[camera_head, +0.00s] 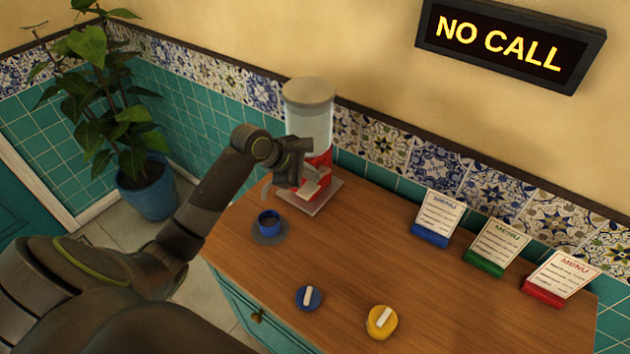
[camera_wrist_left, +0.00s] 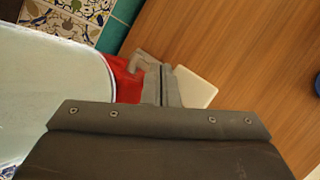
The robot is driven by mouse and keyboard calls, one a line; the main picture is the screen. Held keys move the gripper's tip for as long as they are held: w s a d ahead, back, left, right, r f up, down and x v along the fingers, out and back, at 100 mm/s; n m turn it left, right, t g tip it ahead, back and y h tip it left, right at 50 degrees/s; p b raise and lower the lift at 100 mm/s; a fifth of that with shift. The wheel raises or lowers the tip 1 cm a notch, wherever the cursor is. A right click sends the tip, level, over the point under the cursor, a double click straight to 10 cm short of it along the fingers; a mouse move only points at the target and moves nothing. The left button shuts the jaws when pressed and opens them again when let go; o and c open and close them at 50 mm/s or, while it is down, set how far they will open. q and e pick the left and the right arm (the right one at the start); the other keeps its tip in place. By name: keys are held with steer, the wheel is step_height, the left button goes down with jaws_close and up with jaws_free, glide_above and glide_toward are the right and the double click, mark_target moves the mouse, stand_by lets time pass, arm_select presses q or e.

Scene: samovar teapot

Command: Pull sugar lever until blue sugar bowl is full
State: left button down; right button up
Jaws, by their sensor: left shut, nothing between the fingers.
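The sugar dispenser (camera_head: 308,120) stands at the back left of the counter, with a clear tank above a red body. It also shows in the left wrist view, as a pale tank (camera_wrist_left: 55,95) beside red parts (camera_wrist_left: 126,82). My left gripper (camera_head: 299,184) is shut and empty in front of the red body. Its closed fingers also show in the wrist view (camera_wrist_left: 164,72), next to a pale plate (camera_wrist_left: 196,88). I cannot tell which part is the lever or whether the fingers touch it.
A blue lid-like disc (camera_head: 314,302) and a yellow one (camera_head: 381,325) lie near the counter's front edge. Blue, green and red menu stands (camera_head: 429,236), (camera_head: 482,263), (camera_head: 541,291) line the back right. The counter's middle (camera_head: 370,255) is clear. A potted plant (camera_head: 148,190) stands on the floor left.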

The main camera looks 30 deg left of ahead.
mark_target(311, 183)
arm_select(q)
steer(key=shift+s+f+p, duration=0.15)
steer(key=shift+f+p, duration=0.2)
steer(key=shift+f, duration=1.15)
stand_by(1.0)
steer(key=shift+r+p, duration=2.05)
steer(key=shift+p, duration=1.05)
steer(key=r+p, duration=0.1)
steer(key=p, duration=0.1)
steer(key=r+p, duration=0.4)
steer(key=shift+w+p, duration=0.3)
steer(key=shift+p, duration=0.05)
